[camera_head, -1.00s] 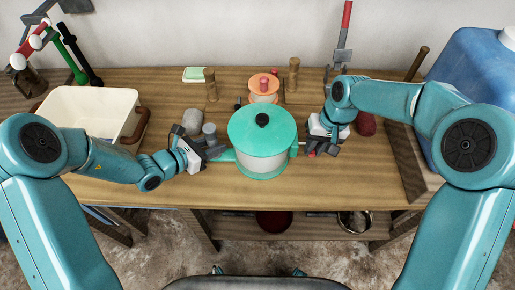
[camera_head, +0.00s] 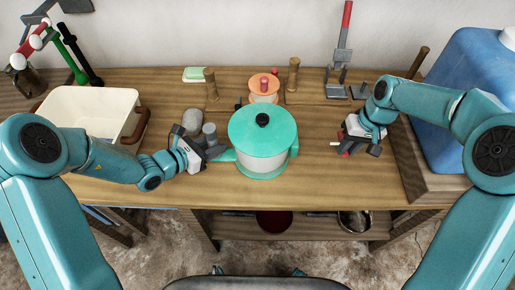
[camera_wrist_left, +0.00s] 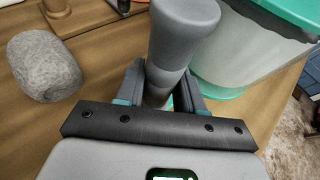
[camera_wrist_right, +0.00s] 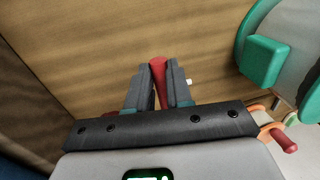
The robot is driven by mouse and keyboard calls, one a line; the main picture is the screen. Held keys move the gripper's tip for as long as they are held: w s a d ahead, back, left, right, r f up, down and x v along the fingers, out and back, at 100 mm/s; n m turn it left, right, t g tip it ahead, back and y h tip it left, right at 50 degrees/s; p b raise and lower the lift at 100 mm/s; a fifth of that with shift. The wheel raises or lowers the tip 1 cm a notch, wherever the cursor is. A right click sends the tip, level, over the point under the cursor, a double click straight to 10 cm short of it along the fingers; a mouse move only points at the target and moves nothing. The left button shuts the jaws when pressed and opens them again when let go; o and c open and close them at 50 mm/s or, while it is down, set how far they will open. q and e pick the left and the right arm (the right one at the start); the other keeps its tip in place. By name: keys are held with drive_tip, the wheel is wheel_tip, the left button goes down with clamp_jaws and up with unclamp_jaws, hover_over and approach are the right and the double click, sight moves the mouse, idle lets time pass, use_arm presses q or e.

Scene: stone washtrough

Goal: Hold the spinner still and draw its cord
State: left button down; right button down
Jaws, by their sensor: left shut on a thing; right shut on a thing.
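The spinner (camera_head: 262,160) stands mid-table, with a teal lid, a black knob and a pale see-through bowl on a teal base. My left gripper (camera_head: 213,152) is shut on an upright grey grip (camera_wrist_left: 182,35) at the spinner's left side; a teal piece joins there. In the left wrist view the bowl (camera_wrist_left: 240,50) is close beside the fingers. My right gripper (camera_head: 346,150) is shut on a small red pull (camera_wrist_right: 158,70), to the right of the spinner and apart from it. A white bit (camera_wrist_right: 188,82) shows beside its fingers. I cannot make out the cord itself.
A small orange pot (camera_head: 264,97) stands behind the spinner between wooden posts. A grey stone-like lump (camera_head: 192,120) is near my left gripper. A cream basin (camera_head: 90,112) stands left, a blue container (camera_head: 460,75) right. The table front is clear.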

drive_tip(key=a, duration=0.9)
drive_tip(key=shift+a, duration=0.1)
drive_tip(key=c, duration=0.9)
unclamp_jaws()
drive_tip(key=shift+c, duration=0.2)
drive_tip(key=shift+r, duration=0.1)
wheel_tip(320, 180, up, 7)
